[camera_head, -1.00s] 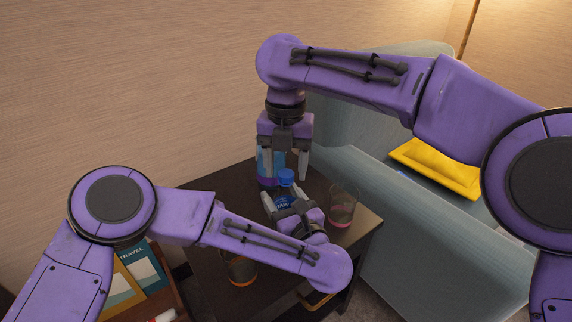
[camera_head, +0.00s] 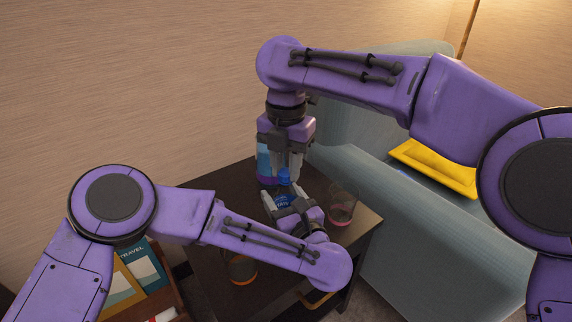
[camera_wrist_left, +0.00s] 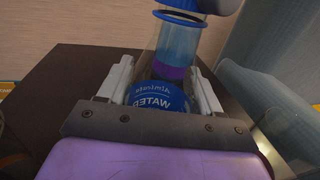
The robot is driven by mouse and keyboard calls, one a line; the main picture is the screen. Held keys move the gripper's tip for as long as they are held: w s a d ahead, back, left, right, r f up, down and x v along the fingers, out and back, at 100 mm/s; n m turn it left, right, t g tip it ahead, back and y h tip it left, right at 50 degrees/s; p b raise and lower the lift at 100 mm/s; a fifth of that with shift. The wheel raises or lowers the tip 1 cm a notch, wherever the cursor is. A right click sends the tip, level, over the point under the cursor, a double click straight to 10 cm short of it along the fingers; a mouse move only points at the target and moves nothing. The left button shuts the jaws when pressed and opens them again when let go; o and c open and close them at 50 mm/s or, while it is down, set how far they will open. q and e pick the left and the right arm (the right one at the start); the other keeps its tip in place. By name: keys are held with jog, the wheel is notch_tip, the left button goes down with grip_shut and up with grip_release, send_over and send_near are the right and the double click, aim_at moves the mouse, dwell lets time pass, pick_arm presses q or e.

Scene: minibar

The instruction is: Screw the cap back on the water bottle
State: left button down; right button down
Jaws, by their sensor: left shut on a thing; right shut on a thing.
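The water bottle (camera_head: 283,202) stands upright on the dark table, with a blue label that also shows in the left wrist view (camera_wrist_left: 158,98). My left gripper (camera_head: 286,207) is shut on the bottle's body from the front; its fingers flank the label in the left wrist view. The blue cap (camera_head: 284,174) is at the top of the bottle. My right gripper (camera_head: 286,174) points down from above and is shut on the cap, partly hiding it. I cannot tell how far the cap sits on the thread.
A blue and purple container (camera_head: 264,164) stands close behind the bottle. A glass (camera_head: 341,212) is to the right, and another glass (camera_head: 241,270) is at the front left. The dark table (camera_head: 225,190) has bare room at the left. A blue sofa (camera_head: 400,245) borders its right.

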jog(key=m, duration=0.6)
jog(key=shift+m, duration=0.4)
jog(key=m, duration=1.7)
jog(key=shift+m, duration=0.3)
jog(key=c, duration=0.9)
grip_release()
jog(key=shift+a, duration=0.1)
